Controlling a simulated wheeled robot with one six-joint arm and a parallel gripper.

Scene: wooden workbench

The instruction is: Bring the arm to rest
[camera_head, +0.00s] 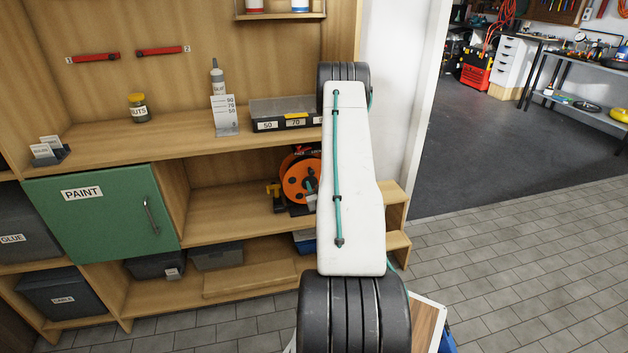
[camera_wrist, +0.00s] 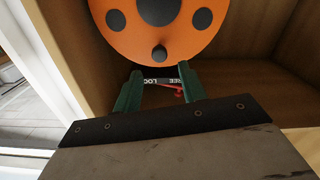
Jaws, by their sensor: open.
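My gripper (camera_wrist: 160,86) shows in the wrist view with its two green fingers apart and nothing held between them. Just beyond the fingertips is the orange disc of a reel (camera_wrist: 185,30) with dark round holes and a knob. I cannot tell whether the fingers touch it. In the head view the orange reel (camera_head: 295,182) stands in the middle shelf bay, partly hidden by my white arm. My arm reaches forward to the right end of the shelving and hides most of the gripper there.
A green PAINT door (camera_head: 100,212) is shut on the left. The bench top (camera_head: 170,135) holds a jar (camera_head: 138,108), a glue bottle (camera_head: 217,80), a number card (camera_head: 224,115) and a grey tray (camera_head: 286,113). Dark bins sit below. Tiled floor (camera_head: 520,250) on the right is clear.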

